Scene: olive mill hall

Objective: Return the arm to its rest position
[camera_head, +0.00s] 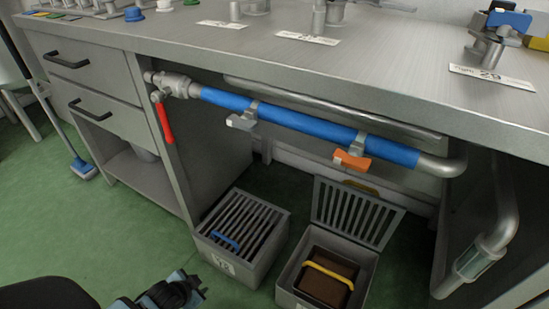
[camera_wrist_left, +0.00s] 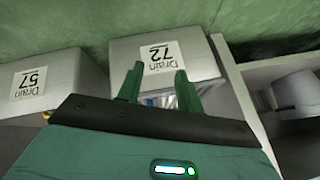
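My left arm enters the head view at the bottom left, where its dark gripper (camera_head: 185,290) shows at the lower edge, in front of the drain box with the slatted lid (camera_head: 222,263). The fingers are too small there to read. In the left wrist view my left gripper (camera_wrist_left: 158,82) has two green fingers standing apart, with no object clearly held between them. The box labelled Drain 72 (camera_wrist_left: 200,55) is behind the fingers. A small blue and white patch between the fingers is unclear. My right gripper is in neither view.
An open drain box (camera_head: 290,275) holds a brown block with a yellow handle. The Drain 57 box (camera_wrist_left: 30,80) shows at the left wrist view's left. Above runs a blue pipe (camera_head: 310,125) with a red-handled valve (camera_head: 165,120), under the steel counter (camera_head: 200,40).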

